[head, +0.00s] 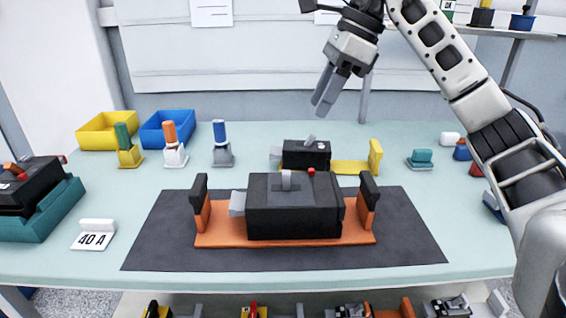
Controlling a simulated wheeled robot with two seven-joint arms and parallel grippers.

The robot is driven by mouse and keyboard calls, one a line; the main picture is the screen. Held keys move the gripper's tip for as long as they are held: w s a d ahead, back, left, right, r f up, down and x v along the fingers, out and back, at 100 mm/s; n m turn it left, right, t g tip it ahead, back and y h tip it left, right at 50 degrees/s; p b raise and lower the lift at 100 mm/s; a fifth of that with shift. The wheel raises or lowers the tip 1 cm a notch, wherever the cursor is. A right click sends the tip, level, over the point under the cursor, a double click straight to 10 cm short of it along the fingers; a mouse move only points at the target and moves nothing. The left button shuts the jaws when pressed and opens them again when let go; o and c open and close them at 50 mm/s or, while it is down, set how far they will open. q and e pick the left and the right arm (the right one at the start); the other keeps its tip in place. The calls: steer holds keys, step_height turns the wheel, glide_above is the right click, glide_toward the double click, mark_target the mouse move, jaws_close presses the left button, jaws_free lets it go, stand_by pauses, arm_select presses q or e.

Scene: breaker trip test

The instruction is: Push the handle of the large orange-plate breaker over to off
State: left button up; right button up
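The large breaker is a black box (290,215) on an orange plate (285,238), in the middle of the dark mat. Its grey handle (287,180) stands up from the top, with a small red button (311,170) to its right. Black-topped orange end posts stand at both ends of the plate. A grey piece sticks out from the box's left side. My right gripper (318,107) is above and behind the breaker, apart from it, in the air. Its fingers lie close together and look shut, with nothing held. My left gripper is not in view.
A smaller black breaker (305,155) on a yellow plate stands just behind. Another black breaker on a teal base (38,210) is at far left, near a "40 A" sign (94,236). Yellow (108,131) and blue bins and several stamp-like tools stand behind. The dark mat (410,245) is otherwise clear.

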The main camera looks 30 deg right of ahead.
mark_target(288, 172)
steer(key=x, duration=0.5)
steer(key=b+x, duration=0.1)
steer(key=x, duration=0.9)
steer(key=shift+s+d+f+b, duration=0.1)
steer(key=shift+d+f+b, duration=0.15)
steer(key=shift+b, duration=0.1)
jaws_close()
